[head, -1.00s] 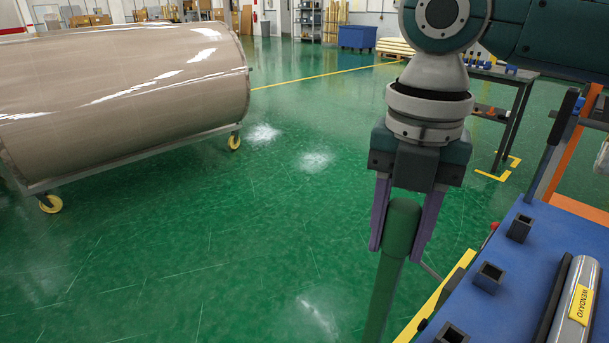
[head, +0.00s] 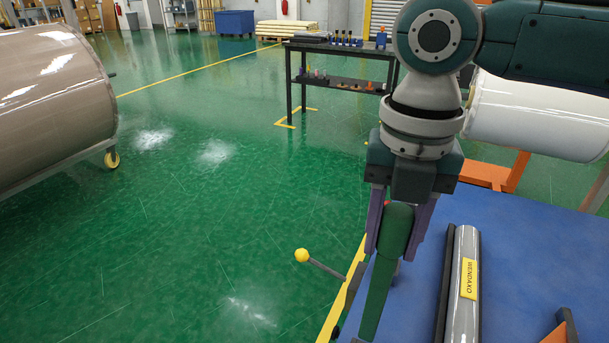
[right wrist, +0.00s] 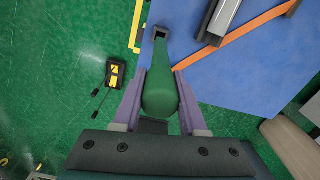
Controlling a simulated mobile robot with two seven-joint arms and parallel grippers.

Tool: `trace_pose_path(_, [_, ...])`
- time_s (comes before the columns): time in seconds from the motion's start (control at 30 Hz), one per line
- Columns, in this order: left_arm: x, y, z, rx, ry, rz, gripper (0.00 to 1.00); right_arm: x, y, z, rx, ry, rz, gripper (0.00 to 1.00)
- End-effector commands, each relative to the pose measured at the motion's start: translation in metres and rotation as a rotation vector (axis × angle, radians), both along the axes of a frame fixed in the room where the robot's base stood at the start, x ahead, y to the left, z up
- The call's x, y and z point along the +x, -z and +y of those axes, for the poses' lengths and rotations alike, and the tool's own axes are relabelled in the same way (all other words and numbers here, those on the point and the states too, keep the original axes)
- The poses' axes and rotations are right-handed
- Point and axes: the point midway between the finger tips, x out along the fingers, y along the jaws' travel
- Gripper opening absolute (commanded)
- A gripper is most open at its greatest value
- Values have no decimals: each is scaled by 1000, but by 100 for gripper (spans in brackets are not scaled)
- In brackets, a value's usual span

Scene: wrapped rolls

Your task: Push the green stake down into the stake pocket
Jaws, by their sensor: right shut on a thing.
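My right gripper (head: 398,245) is shut on the upper part of the green stake (head: 378,295), with a purple finger on either side. In the right wrist view the stake (right wrist: 162,90) points away from the gripper (right wrist: 163,105) toward a dark square stake pocket (right wrist: 160,31) at the blue deck's edge. The stake's far end overlaps the pocket's opening in that view; I cannot tell how deep it sits. My left gripper is not in view.
The blue deck (head: 520,235) carries a grey wrapped roll (head: 466,270) with a yellow label. A yellow-knobbed lever (head: 302,255) sticks out at its left edge. A large brown roll (head: 45,95) stands left, a black table (head: 335,80) behind. Green floor between is clear.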

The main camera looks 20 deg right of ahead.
Motion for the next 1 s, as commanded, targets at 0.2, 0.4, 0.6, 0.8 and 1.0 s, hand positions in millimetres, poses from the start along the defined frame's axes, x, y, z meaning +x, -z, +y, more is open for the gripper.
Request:
trace_pose_path(0.2, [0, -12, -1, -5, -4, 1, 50, -1, -3, 1, -1, 1, -1, 0])
trace_pose_path(0.4, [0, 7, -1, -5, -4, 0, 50, -1, 22, 1, 1, 0, -1, 0])
trace_pose_path(0.6, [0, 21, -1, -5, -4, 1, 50, -1, 43, 1, 1, 1, -1, 0])
trace_pose_path(0.8, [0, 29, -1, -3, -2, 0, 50, 0, 56, 1, 0, 0, -1, 0])
trace_pose_path(1.0, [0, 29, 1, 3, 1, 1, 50, 0, 58, 1, 0, 0, -1, 0])
